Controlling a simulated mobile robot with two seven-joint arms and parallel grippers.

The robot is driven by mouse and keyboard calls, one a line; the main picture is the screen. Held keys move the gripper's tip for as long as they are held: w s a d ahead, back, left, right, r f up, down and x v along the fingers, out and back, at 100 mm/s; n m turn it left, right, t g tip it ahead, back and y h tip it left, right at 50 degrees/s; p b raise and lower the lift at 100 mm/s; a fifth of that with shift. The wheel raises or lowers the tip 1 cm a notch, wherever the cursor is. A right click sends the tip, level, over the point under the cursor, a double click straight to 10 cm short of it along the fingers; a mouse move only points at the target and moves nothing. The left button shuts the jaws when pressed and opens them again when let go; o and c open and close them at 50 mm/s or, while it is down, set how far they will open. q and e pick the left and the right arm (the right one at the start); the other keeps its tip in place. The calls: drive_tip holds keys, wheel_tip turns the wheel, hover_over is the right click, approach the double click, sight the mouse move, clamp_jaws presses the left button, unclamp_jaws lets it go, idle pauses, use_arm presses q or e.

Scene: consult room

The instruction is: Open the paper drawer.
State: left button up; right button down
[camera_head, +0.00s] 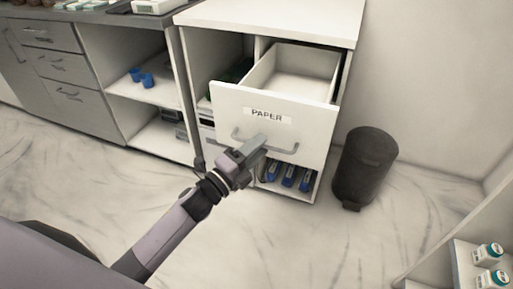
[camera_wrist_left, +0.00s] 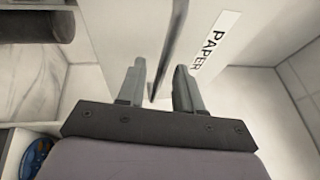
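The paper drawer (camera_head: 290,115) is a white drawer with a "PAPER" label (camera_head: 267,115) on its front. It stands pulled out from the white cabinet, and its bare inside shows from above. Its grey bar handle (camera_head: 282,150) sits below the label and is partly hidden by my gripper. My left gripper (camera_head: 254,150) is at the handle. In the left wrist view the handle (camera_wrist_left: 171,50) runs between the two fingers of my left gripper (camera_wrist_left: 158,68), with gaps visible beside it, so the gripper looks open around the bar. My right gripper is not in view.
A dark bin (camera_head: 365,167) stands on the floor right of the drawer. A shelf with small bottles (camera_head: 487,254) is at the lower right. Grey drawers (camera_head: 62,67) line the left. The floor in front is clear.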

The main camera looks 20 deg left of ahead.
use_arm(q)
drive_tip(key=v, duration=0.7)
idle(0.5)
drive_tip(key=s+d+f+n+g+y, duration=0.1)
drive_tip(key=s+f+n+g+y, duration=0.25)
drive_tip(key=s+f+n, duration=0.5)
drive_tip(key=s+f+n+g+y, duration=0.2)
drive_tip(key=s+f+n+g, duration=0.35)
drive_tip(key=s+n, duration=0.55)
wheel_tip(320, 180, up, 13)
drive_tip(key=w+a+n+t+p, duration=0.1)
drive_tip(key=n+p, duration=0.1)
drive_tip(key=p, duration=1.4)
drive_tip(key=shift+w+a+r+y+p, duration=0.2)
drive_tip(key=shift+w+y+p, duration=0.1)
drive_tip(key=shift+y+p, duration=0.1)
drive_tip(key=shift+f, duration=0.1)
